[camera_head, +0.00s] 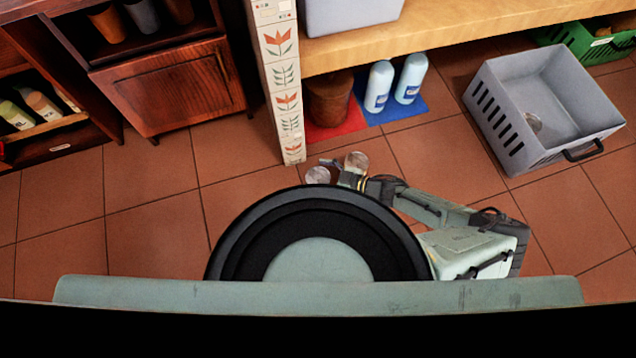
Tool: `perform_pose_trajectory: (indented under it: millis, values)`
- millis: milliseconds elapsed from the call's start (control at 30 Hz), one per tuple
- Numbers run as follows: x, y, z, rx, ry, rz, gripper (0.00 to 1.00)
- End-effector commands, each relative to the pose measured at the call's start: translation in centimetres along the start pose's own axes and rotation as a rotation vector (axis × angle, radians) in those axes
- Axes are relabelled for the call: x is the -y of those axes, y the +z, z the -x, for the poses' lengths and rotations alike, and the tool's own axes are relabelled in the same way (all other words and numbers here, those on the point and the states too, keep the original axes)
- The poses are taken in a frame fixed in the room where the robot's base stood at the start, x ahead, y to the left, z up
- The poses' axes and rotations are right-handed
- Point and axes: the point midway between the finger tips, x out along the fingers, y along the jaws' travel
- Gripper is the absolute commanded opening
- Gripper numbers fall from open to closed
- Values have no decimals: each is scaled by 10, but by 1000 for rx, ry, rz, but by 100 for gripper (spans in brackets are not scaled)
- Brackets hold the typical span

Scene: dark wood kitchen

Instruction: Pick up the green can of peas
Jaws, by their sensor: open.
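I cannot make out a green can of peas in the head view. My gripper (337,170) is open, low over the tiled floor just beyond my round base and near the patterned post. It is small in the picture. Two clear round shapes, a left one (317,175) and a right one (357,160), show beside it; I cannot tell what they are or whether they touch it. Nothing is visibly held.
A patterned post (283,90) stands beyond my gripper. Two pale bottles (379,87) and a brown pot (329,98) stand under a wooden counter (450,28). A grey crate (495,150) sits at right, a dark cabinet (160,92) at left. Floor at left is clear.

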Motion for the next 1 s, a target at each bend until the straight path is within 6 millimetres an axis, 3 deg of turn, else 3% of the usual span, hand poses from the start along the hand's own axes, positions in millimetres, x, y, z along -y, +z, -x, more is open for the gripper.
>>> perform_pose_trajectory:
  millis: [1000]
  values:
    - [0, 0, 0, 0, 0, 0, 19]
